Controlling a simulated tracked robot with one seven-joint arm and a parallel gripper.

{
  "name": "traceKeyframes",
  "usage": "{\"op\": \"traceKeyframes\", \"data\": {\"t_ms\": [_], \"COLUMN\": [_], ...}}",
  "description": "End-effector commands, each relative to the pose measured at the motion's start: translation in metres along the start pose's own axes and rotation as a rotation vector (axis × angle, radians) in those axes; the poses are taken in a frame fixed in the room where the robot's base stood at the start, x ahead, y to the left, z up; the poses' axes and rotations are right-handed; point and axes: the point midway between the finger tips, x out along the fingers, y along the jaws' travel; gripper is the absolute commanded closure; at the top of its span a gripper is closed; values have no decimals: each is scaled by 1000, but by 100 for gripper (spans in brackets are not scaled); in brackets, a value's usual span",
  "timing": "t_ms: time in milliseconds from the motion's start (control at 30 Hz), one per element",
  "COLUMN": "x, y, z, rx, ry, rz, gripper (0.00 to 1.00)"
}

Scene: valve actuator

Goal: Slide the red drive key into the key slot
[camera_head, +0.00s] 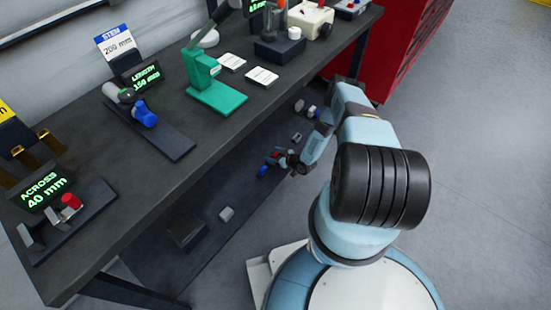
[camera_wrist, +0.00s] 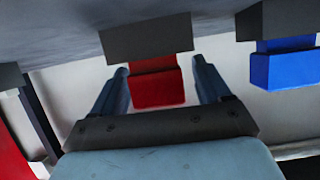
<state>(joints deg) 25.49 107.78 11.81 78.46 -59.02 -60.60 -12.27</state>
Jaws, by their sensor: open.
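The red drive key (camera_wrist: 157,88) is a red block in the wrist view, with its upper end at a dark grey block (camera_wrist: 146,38). My gripper (camera_wrist: 162,78) is open, with one finger on each side of the red key. A gap shows between the key and each finger. In the head view my gripper (camera_head: 285,160) is small, low beside the bench, close to small red and blue parts. I cannot make out the key slot in either view.
A blue block (camera_wrist: 284,65) at another dark block is to the right in the wrist view. The bench (camera_head: 190,165) carries a green press (camera_head: 212,85), displays and gauges. Several small parts lie on the lower shelf (camera_head: 250,195). A red cabinet (camera_head: 385,45) stands behind my arm.

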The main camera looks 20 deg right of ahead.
Motion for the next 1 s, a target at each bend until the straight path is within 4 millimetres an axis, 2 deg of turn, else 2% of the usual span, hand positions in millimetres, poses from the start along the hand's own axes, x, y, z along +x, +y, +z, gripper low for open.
{"op": "traceKeyframes", "data": {"t_ms": [267,900,1000], "x": [4,3,4], "y": [0,0,0], "z": [0,0,-1], "rx": [0,-1,-1], "ry": [0,0,1], "rz": [0,0,0], "gripper": [23,84,86]}}
